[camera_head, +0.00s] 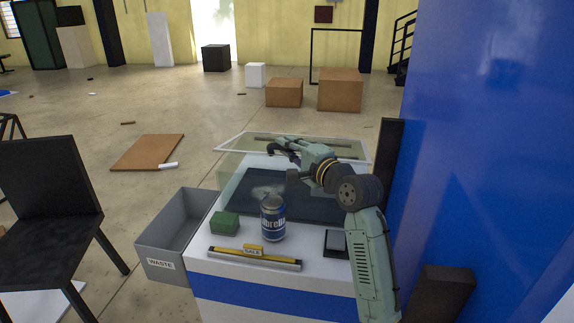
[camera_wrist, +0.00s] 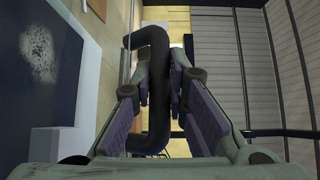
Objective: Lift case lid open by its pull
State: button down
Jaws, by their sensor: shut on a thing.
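The case (camera_head: 231,168) stands on the far part of the white counter, with clear or pale walls. Its lid (camera_head: 232,142) has a light rim and a see-through pane at the top; I cannot tell clearly how far it is raised. The pull (camera_wrist: 151,137) is a black bent bar in the wrist view. My gripper (camera_head: 281,149) is over the lid area in the head view. In the wrist view my gripper (camera_wrist: 163,72) has its fingers closed in on either side of the pull, gripping it. The fingers and arm hide part of the lid.
On the counter (camera_head: 215,270) are a blue-and-silver can (camera_head: 272,220), a green box (camera_head: 224,222), a yellow-grey bar (camera_head: 255,259) and a dark flat device (camera_head: 335,243). A grey waste bin (camera_head: 165,262) stands left. A blue wall (camera_head: 480,150) closes the right side.

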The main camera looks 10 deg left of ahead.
jog(key=shift+w+r+m+p, duration=0.15)
jog(key=shift+w+r+p, duration=0.1)
jog(key=shift+r, duration=0.25)
jog(key=shift+w+r+m+p, duration=0.15)
jog(key=shift+r+p, duration=0.05)
jog(key=shift+r, duration=0.3)
jog(key=shift+m+g+h, duration=0.6)
jog(key=shift+w+d+r, duration=0.1)
jog(key=shift+w+r, duration=0.2)
jog(key=shift+r, duration=0.35)
jog(key=shift+w+a+r, duration=0.1)
jog(key=shift+w+r, duration=0.25)
jog(key=shift+r, duration=0.25)
jog(key=shift+w+d+r, duration=0.1)
jog(key=shift+w+r, duration=0.2)
jog(key=shift+r, duration=0.35)
jog(key=w+r+m+g, duration=0.1)
jog(key=w+r, duration=0.2)
jog(key=r, duration=0.2)
jog(key=shift+w+g+h, duration=0.4)
jog(key=shift+r, duration=0.1)
jog(key=w+r+m+g, duration=0.1)
jog(key=w+r, duration=0.2)
jog(key=w, duration=0.1)
jog(key=shift+w+r+m+g+h, duration=0.3)
jog(key=shift+w+r+g, duration=0.05)
jog(key=shift+r+g, duration=0.05)
